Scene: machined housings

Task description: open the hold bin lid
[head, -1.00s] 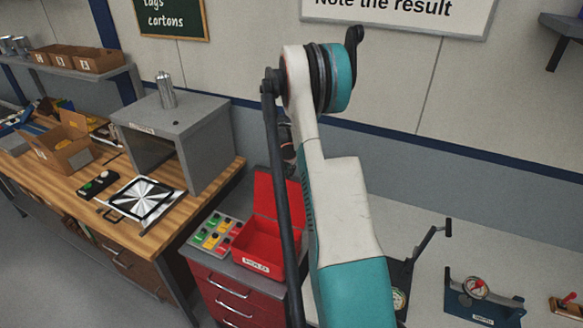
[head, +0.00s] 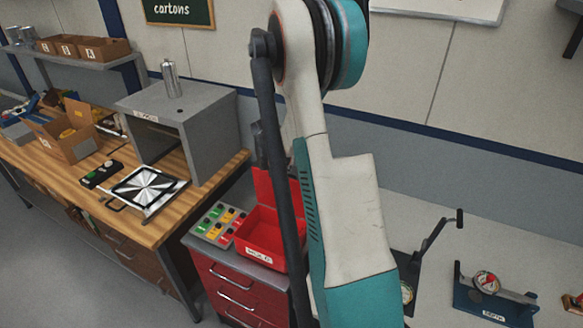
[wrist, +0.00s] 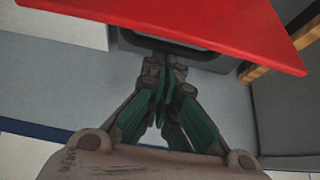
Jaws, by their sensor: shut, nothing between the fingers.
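The red hold bin (head: 262,236) sits on top of a red drawer cabinet in the head view, with a label on its front. Its red lid (head: 272,188) stands raised at the back of the bin, and the bin's mouth is open. My arm hides the right part of both. In the wrist view a flat red panel, apparently the lid (wrist: 190,18), crosses the top of the picture. My gripper (wrist: 165,68) is shut and empty, its fingertips close below the panel's edge. I cannot tell whether they touch it. In the head view my arm mostly hides the gripper.
A panel of coloured buttons (head: 217,223) is left of the bin on the red cabinet (head: 230,285). A wooden bench (head: 60,175) with a grey box (head: 195,130) stands further left. Gauge fixtures (head: 488,290) are on the right.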

